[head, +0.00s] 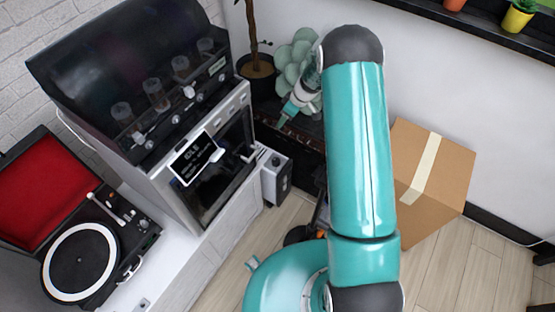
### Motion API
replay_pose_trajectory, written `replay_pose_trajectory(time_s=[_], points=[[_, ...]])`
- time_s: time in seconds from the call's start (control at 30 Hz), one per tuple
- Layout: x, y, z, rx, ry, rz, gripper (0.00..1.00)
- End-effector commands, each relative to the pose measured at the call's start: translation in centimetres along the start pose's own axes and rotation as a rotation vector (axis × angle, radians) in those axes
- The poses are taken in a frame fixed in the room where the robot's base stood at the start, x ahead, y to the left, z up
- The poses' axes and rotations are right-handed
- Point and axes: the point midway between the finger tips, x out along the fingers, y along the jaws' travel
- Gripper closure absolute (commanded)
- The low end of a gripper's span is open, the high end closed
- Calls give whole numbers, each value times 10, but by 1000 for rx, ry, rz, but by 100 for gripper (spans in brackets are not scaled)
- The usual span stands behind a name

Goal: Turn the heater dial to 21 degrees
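A small grey-white box (275,178) stands on the floor beside the white cabinet. It has a dark round part on its top and dark marks on its front. It may be the heater, but no dial scale or number can be read at this size. My teal arm fills the middle of the head view. Its far end, with my gripper (286,118), shows small beyond the elbow, above and apart from the box in the picture. The fingers are too small to tell open from shut.
A black-topped machine (150,75) with several knobs and glasses stands left, with a small dark sign (194,158) at its front. A record player (82,262) is lower left. A potted plant (258,68) stands behind, a cardboard box (437,178) right. Floor at lower right is clear.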

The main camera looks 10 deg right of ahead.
Motion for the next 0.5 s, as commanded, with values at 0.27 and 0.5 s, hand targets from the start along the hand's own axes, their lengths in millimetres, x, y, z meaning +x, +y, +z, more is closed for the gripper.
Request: replay_pose_trajectory(time_s=[0.27, 0.5], points=[[91, 13, 47, -73, -4, -29, 41], [142, 15, 79, -121, -4, -41, 41]])
